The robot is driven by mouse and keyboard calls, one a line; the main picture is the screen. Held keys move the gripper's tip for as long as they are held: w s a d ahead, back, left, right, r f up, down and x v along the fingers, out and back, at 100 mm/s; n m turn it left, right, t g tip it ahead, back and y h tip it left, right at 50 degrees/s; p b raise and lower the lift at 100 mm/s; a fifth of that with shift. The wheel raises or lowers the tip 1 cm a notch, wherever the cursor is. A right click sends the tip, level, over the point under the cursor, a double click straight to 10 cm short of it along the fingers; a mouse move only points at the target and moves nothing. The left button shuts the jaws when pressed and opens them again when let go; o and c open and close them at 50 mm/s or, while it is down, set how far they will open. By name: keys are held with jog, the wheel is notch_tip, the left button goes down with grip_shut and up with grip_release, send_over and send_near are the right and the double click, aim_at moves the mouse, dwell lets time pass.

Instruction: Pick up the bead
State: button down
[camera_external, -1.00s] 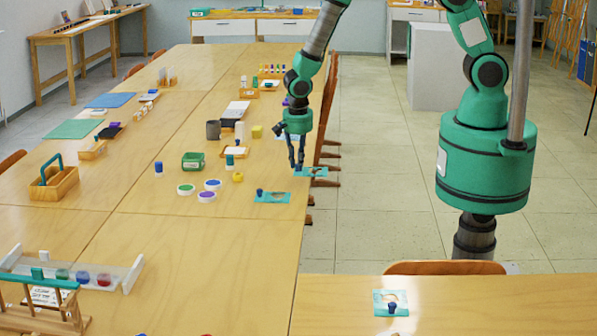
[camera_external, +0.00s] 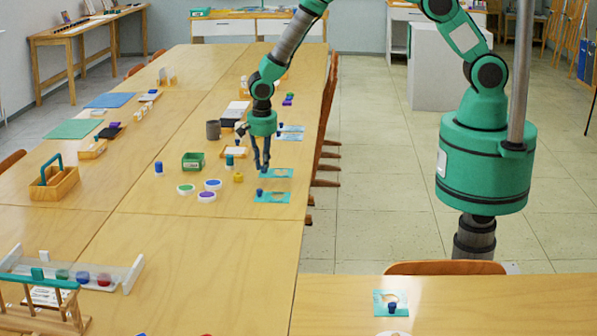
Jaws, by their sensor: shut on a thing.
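My gripper (camera_external: 262,167) points down at the left end of a teal card (camera_external: 279,173) near the right edge of the long table. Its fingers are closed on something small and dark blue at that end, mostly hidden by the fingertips. It looks like the small blue piece (camera_external: 259,192) standing on the left of a similar teal card (camera_external: 273,198) just in front. I cannot tell for certain which of these pieces is the bead, or whether the held piece is clear of the card.
A yellow piece (camera_external: 238,177), paint-like round pots (camera_external: 213,185), a green box (camera_external: 193,161) and a grey cup (camera_external: 213,129) stand left of my gripper. More teal cards (camera_external: 289,138) lie behind it.

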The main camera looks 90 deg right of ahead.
jog(key=shift+f, duration=0.15)
jog(key=shift+f, duration=1.6)
jog(key=shift+f+b, duration=0.2)
jog(key=shift+b, duration=0.2)
jog(key=c, duration=1.7)
grip_release()
jog(key=shift+o, duration=0.2)
jog(key=shift+r, duration=0.2)
notch_tip(320, 180, up, 12)
jog(key=a+p, duration=0.1)
jog(key=shift+a+p, duration=0.3)
jog(key=shift+a, duration=0.05)
